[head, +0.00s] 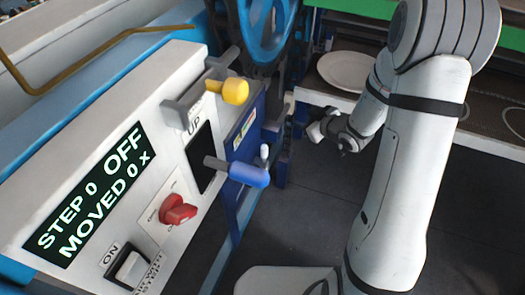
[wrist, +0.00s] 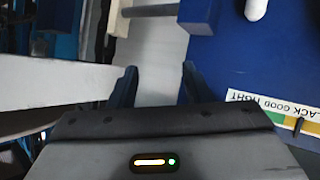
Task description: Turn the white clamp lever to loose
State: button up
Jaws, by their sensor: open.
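The white clamp lever (head: 264,152) shows in the head view as a small white rounded end beside the blue housing, just above the blue handle. In the wrist view a white rounded lever end (wrist: 256,9) sits at the top right over the blue housing (wrist: 235,55); the rest of it is cut off by the frame. My gripper (wrist: 157,86) is open, with two dark fingers apart and nothing held between them. The lever is up and to the right of the fingers, apart from them. In the head view my gripper (head: 316,130) is right of the lever, partly hidden.
A label (wrist: 285,110) with upside-down GOOD and TIGHT and coloured bands is on the blue housing. The control panel (head: 100,130) carries a yellow knob (head: 235,91), a blue handle (head: 250,174) and a red knob (head: 177,209). A white plate (head: 345,70) lies behind.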

aim_at(265, 149)
jog(key=s+a+f+n+g+y+b, duration=0.1)
jog(key=s+a+f+y+b, duration=0.25)
jog(key=f, duration=0.25)
jog(key=s+a+f+n+g+y+b, duration=0.1)
jog(key=s+a+f+y+b, duration=0.1)
jog(key=f+y, duration=0.4)
jog(key=shift+h, duration=0.35)
jog(key=x, duration=0.2)
jog(key=b+x, duration=0.1)
jog(key=x, duration=0.5)
jog(key=shift+s+f, duration=0.2)
jog(key=shift+f, duration=0.1)
jog(key=shift+c, duration=0.2)
grip_shut()
